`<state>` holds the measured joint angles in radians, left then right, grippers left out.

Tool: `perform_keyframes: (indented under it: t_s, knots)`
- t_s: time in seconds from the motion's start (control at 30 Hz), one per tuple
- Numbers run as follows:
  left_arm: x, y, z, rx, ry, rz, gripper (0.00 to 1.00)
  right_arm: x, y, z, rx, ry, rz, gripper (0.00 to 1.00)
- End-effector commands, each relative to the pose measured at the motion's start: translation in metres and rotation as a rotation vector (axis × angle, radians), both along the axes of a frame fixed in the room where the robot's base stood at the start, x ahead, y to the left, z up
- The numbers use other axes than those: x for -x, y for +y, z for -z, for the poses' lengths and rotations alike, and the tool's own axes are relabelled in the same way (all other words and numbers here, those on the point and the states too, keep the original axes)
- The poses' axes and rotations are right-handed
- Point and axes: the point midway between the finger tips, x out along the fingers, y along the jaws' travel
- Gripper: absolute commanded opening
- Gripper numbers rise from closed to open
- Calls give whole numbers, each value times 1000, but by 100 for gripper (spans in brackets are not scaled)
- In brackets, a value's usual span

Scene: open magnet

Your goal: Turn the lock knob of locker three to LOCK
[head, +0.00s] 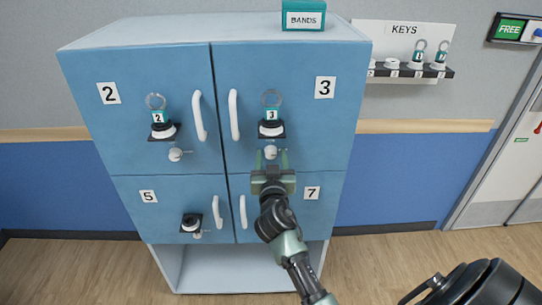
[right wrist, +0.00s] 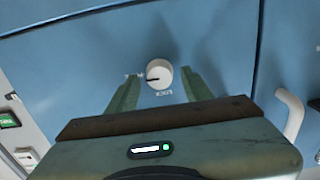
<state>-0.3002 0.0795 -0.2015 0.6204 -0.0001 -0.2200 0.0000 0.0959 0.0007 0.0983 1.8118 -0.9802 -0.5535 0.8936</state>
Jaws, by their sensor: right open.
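Locker three (head: 307,105) is the upper right blue door, marked 3, and it is closed. Its lock knob (head: 270,152) is small, round and white, below a magnet holder with a key tagged 3 (head: 271,116). In the right wrist view the knob (right wrist: 159,74) shows a dark pointer line aimed left at a small label. My right gripper (head: 270,160) is open, fingers pointing at the door, the tips on either side of the knob with gaps. I cannot tell how deep they reach. My left gripper is not in view.
White door handles (head: 235,115) stand out left of locker three's knob. Lockers 2, 5 and 7 surround it. A BANDS box (head: 303,17) sits on top. A KEYS rack (head: 410,70) is on the wall at the right. The floor (head: 390,260) is clear.

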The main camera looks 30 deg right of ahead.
Motion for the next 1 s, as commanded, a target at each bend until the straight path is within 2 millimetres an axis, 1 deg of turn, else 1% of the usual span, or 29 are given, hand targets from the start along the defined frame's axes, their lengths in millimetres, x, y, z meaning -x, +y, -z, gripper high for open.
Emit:
perform_keyframes:
  t_s: [0.17, 0.2, 0.27, 0.3, 0.33, 0.37, 0.7, 0.87, 1.0]
  knots:
    - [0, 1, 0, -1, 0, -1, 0, 0, 0, 1, 0, 0, 0, 50]
    - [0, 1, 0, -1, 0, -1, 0, 0, 0, 1, -1, 1, 0, 39]
    - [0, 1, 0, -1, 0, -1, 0, 0, 0, 1, -1, 1, 0, 23]
    - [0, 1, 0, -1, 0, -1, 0, 0, 0, 1, -1, 1, 0, 12]
    - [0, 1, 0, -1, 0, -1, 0, 0, 0, 1, -1, 1, 0, 3]
    - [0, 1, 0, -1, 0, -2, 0, 0, 0, 1, -1, 1, 0, 0]
    - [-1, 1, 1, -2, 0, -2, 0, 0, 0, 1, 32, 21, 0, 0]
    - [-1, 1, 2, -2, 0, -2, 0, 0, 1, 1, 101, 63, 0, 0]
    - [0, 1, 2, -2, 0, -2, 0, 0, 1, 1, 191, 118, 0, 0]
